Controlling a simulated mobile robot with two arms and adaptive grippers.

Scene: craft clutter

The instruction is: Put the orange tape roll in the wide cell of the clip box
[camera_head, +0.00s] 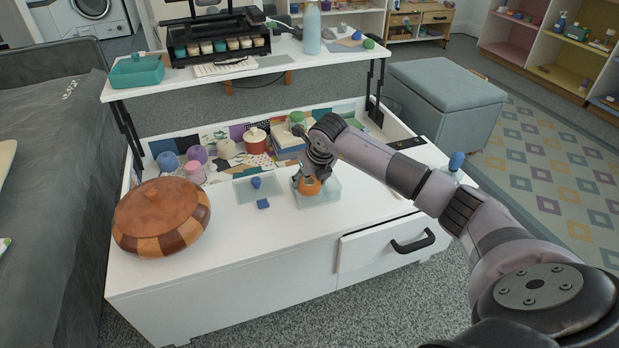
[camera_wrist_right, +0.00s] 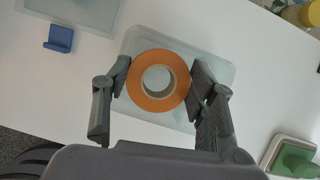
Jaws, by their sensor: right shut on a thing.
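The orange tape roll (camera_head: 310,186) is between the fingers of my right gripper (camera_head: 308,178), which is shut on it. In the right wrist view the orange tape roll (camera_wrist_right: 158,81) lies flat, its hole facing the camera, with a finger of the right gripper (camera_wrist_right: 158,85) at each side. Below it is a pale translucent box (camera_head: 325,198), which also shows in the right wrist view (camera_wrist_right: 218,72). The roll overlaps this box in both views; I cannot tell whether it touches it. The box's cells are not clear. My left gripper is not in view.
A blue piece (camera_head: 263,204) and a pale mat (camera_head: 245,192) with a blue item (camera_head: 256,183) lie left of the box. A wooden lidded bowl (camera_head: 161,217) stands further left. Jars and books line the back, under a raised shelf (camera_head: 215,78). The front tabletop is clear.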

